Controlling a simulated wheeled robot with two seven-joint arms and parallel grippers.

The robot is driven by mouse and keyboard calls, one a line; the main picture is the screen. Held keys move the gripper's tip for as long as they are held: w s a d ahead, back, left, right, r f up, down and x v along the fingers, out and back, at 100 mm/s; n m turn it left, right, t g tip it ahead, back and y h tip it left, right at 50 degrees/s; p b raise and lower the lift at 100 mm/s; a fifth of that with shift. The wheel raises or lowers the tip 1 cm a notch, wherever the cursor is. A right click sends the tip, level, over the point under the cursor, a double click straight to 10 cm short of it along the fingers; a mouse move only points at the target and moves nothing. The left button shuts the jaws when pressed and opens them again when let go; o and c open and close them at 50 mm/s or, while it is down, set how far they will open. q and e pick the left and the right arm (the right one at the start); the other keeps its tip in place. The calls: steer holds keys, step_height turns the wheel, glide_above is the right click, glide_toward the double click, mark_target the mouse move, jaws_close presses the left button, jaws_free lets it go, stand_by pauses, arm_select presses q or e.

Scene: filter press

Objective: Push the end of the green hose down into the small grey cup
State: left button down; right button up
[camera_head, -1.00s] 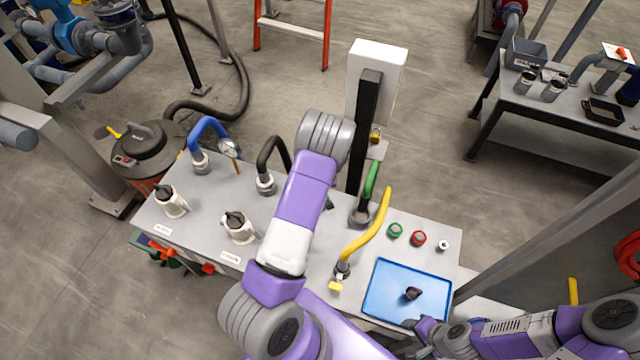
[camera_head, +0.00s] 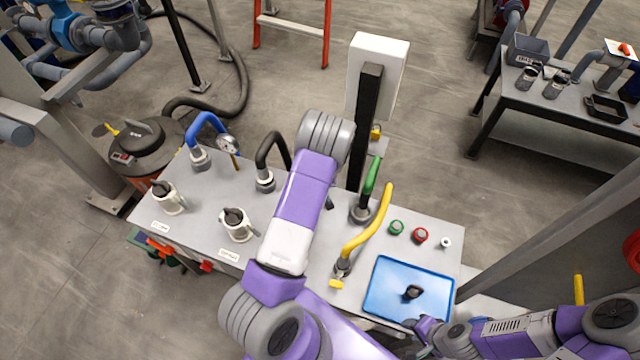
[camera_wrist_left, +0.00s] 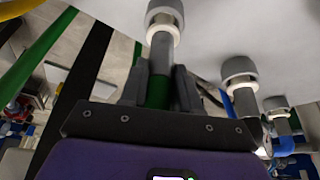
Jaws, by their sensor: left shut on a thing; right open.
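The green hose (camera_head: 373,176) stands at the back of the grey bench, right of my left arm. In the head view its lower end meets the small grey cup (camera_head: 360,214). My left gripper is hidden behind its own arm there. In the left wrist view my left gripper (camera_wrist_left: 160,85) is shut on the green hose (camera_wrist_left: 158,93). A grey end piece (camera_wrist_left: 162,52) runs from the hose to the pale collar of the cup (camera_wrist_left: 165,18); how deep it sits I cannot tell. My right gripper (camera_head: 413,324) is at the blue tray's front edge, open and apart from the hose.
A yellow hose (camera_head: 368,232) curves just in front of the green one. Black (camera_head: 270,150) and blue (camera_head: 208,122) hoses stand to the left. A black post (camera_head: 367,120) rises behind.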

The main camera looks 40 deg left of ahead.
arm_select(q)
steer(key=shift+f, duration=0.3)
steer(key=c, duration=0.7)
jaws_free()
steer(key=shift+c, duration=0.2)
steer(key=shift+r, duration=0.1)
steer(key=v, duration=0.7)
steer(key=shift+r, duration=0.25)
